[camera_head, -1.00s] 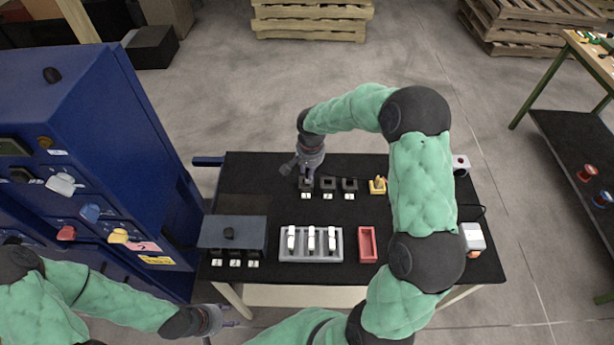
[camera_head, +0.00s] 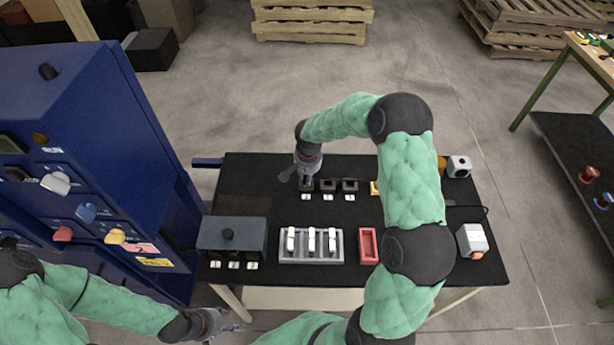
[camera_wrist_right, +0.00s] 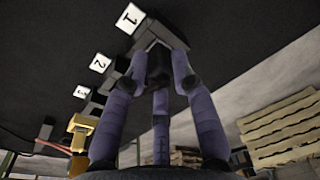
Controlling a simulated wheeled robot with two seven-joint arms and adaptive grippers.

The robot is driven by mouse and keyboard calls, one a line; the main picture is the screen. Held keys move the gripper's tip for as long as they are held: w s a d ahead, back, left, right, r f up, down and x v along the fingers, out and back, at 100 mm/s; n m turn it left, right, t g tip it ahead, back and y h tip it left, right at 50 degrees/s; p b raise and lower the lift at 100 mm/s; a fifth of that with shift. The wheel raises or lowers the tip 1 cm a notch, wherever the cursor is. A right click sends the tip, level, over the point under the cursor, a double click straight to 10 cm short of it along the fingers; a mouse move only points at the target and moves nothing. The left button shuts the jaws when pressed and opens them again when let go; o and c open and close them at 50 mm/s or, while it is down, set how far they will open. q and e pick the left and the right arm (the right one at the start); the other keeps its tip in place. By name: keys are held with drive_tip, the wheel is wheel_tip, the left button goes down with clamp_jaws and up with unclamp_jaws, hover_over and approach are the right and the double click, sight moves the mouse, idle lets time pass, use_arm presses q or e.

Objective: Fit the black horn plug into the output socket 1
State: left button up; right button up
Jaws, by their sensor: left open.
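Three black sockets with white labels 1, 2 and 3 stand in a row at the back of the black table. Output socket 1 (camera_head: 306,187) is the leftmost. In the right wrist view its label (camera_wrist_right: 130,18) shows at the top. My right gripper (camera_wrist_right: 161,62) is at this socket, its fingers converging around a black piece in front of the grey-black block. I cannot tell whether that piece is the horn plug, how far it sits in, or whether the fingers grip it. My left gripper (camera_head: 229,320) is open and empty by the table's front left corner.
Sockets 2 (camera_head: 328,186) and 3 (camera_head: 350,187) stand close to the right. A grey tray (camera_head: 311,259) with white pieces, a red tray (camera_head: 367,246) and a grey box (camera_head: 232,233) lie nearer. A blue cabinet (camera_head: 120,130) stands left. My right arm covers part of the table's right side.

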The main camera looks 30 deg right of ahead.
drive_tip(key=o, duration=0.3)
drive_tip(key=shift+r, duration=0.25)
wheel_tip(320, 180, up, 12)
drive_tip(key=s+p, duration=0.1)
drive_tip(key=p, duration=0.1)
drive_tip(key=shift+s+a+p, duration=0.15)
drive_tip(key=shift+a+p, duration=0.05)
drive_tip(key=shift+p, duration=0.2)
drive_tip(key=shift+f, duration=0.1)
